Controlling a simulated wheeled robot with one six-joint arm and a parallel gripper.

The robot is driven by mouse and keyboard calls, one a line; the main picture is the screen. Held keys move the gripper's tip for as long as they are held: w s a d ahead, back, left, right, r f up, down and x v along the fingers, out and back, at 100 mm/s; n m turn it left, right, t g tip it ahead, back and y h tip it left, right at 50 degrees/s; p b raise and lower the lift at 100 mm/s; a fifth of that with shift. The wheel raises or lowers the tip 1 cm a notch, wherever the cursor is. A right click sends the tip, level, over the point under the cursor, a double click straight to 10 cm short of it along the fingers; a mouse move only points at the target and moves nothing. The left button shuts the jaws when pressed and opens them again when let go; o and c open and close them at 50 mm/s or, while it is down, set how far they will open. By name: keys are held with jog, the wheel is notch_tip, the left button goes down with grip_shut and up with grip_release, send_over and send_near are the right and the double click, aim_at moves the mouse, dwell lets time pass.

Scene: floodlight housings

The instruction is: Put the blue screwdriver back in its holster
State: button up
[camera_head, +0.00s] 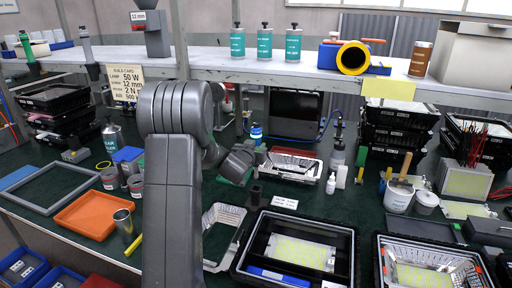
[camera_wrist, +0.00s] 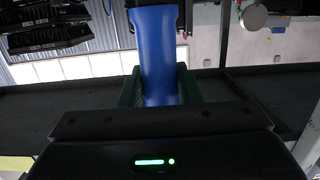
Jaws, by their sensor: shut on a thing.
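My gripper (camera_wrist: 160,88) is shut on the blue screwdriver (camera_wrist: 156,45). In the head view my gripper (camera_head: 238,164) is beyond my arm, low over the middle of the bench; the screwdriver cannot be made out clearly there. Two tool-like items hang at the shelf's left.
The shelf (camera_head: 215,65) crosses above the bench with several teal bottles (camera_head: 264,42) on it. Foil-lined housings (camera_head: 293,166) lie behind and in front of my gripper. A white dropper bottle (camera_head: 331,183) stands at its right. An orange tray (camera_head: 90,215) lies at left.

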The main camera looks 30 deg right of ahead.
jog(key=b, duration=0.4)
send_over(255, 176)
jog(key=shift+w+d+f, duration=0.1)
jog(key=shift+d+f, duration=0.1)
jog(key=shift+f, duration=1.1)
jog(key=shift+w+d+f, duration=0.1)
jog(key=shift+d+f, duration=0.05)
jog(key=shift+f, duration=1.1)
jog(key=shift+f+b, duration=3.3)
jog(key=shift+f, duration=0.35)
jog(key=o, duration=1.1)
jog(key=shift+o, duration=0.2)
jog(key=shift+f, duration=0.1)
jog(key=v, duration=1.4)
jog(key=shift+b, duration=0.45)
